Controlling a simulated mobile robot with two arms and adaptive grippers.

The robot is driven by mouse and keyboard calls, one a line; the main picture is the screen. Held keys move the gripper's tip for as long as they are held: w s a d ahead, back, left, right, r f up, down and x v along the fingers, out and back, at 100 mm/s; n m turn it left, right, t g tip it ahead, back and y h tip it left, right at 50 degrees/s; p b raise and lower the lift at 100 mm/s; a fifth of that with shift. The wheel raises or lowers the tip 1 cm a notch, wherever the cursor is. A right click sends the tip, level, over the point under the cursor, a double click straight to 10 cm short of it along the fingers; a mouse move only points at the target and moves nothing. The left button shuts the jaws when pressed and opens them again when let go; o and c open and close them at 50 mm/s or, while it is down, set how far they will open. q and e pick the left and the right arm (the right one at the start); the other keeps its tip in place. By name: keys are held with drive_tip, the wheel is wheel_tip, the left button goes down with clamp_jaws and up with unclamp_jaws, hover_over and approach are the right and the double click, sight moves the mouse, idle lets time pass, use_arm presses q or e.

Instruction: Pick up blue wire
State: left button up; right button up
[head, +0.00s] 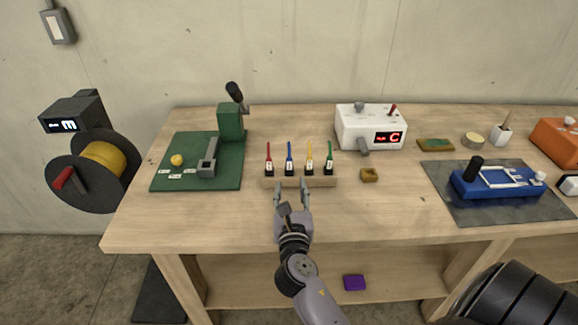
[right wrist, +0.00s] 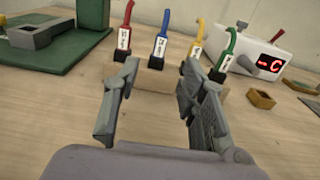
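The blue wire (head: 289,152) stands upright in a wooden block (head: 325,182) on the workbench, second from the left between the red and yellow wires. It has a black base with a white label. In the right wrist view the blue wire (right wrist: 164,25) stands beyond and between the fingers. My right gripper (head: 291,187) is open and empty at the front edge of the block, just short of the blue wire. Its spread fingers also show in the right wrist view (right wrist: 160,75). My left gripper is not in view.
The red wire (head: 268,152), yellow wire (head: 309,152) and green wire (head: 330,152) stand close by. A green press (head: 231,122) is at left, a white device (head: 350,128) behind right. A small brown block (head: 369,175) lies right. The bench front is clear.

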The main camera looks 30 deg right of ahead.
sight(289, 166)
drive_tip(key=x, duration=0.5)
drive_tip(key=shift+w+d+p, duration=0.25)
drive_tip(key=shift+w+p, duration=0.05)
drive_tip(key=shift+w, duration=0.1)
drive_tip(key=x, duration=0.4)
drive_tip(key=shift+w+d+f, duration=0.1)
drive_tip(key=shift+w+d, duration=0.1)
drive_tip(key=shift+w+d+p, duration=0.15)
drive_tip(key=shift+w+p, duration=0.1)
drive_tip(key=shift+p, duration=0.05)
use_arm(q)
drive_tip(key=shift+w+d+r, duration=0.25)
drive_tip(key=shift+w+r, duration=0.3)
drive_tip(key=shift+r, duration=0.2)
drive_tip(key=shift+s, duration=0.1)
use_arm(e)
drive_tip(key=shift+c, duration=0.2)
drive_tip(key=shift+c, duration=0.6)
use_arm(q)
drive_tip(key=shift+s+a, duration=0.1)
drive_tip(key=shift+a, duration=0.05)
use_arm(e)
clamp_jaws()
